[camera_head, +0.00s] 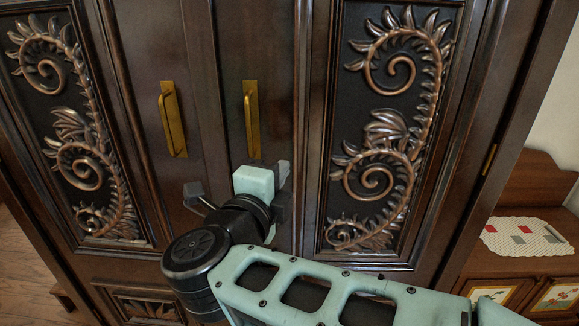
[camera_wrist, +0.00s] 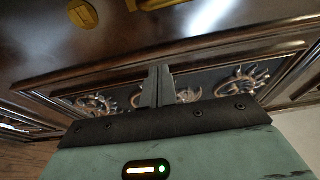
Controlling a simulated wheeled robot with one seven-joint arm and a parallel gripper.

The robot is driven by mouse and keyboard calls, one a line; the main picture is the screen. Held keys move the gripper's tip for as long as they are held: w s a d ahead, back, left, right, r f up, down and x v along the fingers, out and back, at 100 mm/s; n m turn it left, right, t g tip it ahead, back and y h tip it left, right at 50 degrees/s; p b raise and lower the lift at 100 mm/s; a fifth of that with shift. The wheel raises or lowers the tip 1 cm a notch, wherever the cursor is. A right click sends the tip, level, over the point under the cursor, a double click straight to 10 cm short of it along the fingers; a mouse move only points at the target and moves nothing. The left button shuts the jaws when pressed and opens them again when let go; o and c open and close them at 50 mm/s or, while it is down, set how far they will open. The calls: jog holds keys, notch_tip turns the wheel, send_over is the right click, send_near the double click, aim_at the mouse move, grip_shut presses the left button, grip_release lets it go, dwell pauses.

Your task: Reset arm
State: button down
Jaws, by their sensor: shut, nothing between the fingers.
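My gripper (camera_wrist: 158,76) is shut and empty; its two dark fingers lie together in the wrist view. In the head view my arm reaches up from the bottom right, and the gripper is in front of the dark wooden armoire, below the right brass handle (camera_head: 252,119). The fingertips cannot be made out clearly there. The left brass handle (camera_head: 172,119) is up and to the left of the gripper, apart from it. Both armoire doors look closed.
The left carved panel (camera_head: 77,143) and right carved panel (camera_head: 386,141) stand out in relief. A lower wooden cabinet (camera_head: 543,172) with a patterned cloth (camera_head: 528,238) stands at the right. Wooden floor (camera_head: 22,262) shows at the lower left.

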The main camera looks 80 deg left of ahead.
jog(key=s+d, duration=0.3)
jog(key=s, duration=0.3)
jog(key=shift+s+d+b, duration=0.15)
jog(key=shift+d+b, duration=0.1)
jog(key=shift+b, duration=0.1)
